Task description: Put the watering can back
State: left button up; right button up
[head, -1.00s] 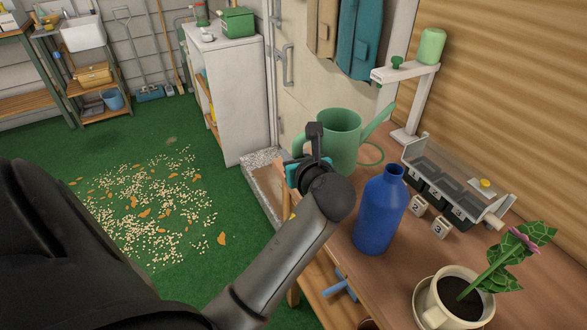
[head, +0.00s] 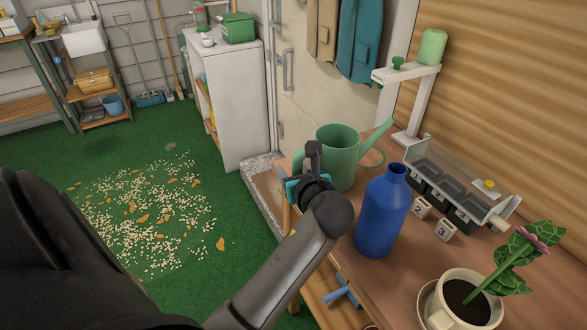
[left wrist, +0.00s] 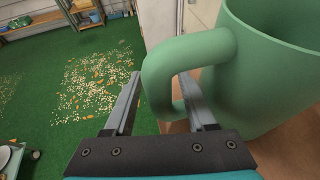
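The green watering can (head: 338,150) is upright on the wooden bench (head: 398,290), near its far end, with its spout to the right and its handle to the left. My left gripper (head: 313,158) is at the can's handle side. In the left wrist view my left gripper (left wrist: 160,90) is open. Its fingers stand apart, one on each side of the handle (left wrist: 165,65), which shows large and close beside the can's body (left wrist: 265,80). The can's underside is partly hidden by my gripper and the blue bottle. My right gripper is not in view.
A blue bottle (head: 382,215) stands close to the right of my left arm. Number blocks (head: 445,230), a grey tray rack (head: 480,205) and a potted flower (head: 440,300) take up the bench's right side. A white cabinet (head: 235,100) stands beyond, with seeds spilled on the green floor.

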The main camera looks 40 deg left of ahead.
pick_arm(q)
jog(key=shift+r, duration=0.1)
jog(key=p+v, duration=0.3)
jog(key=v, duration=0.9)
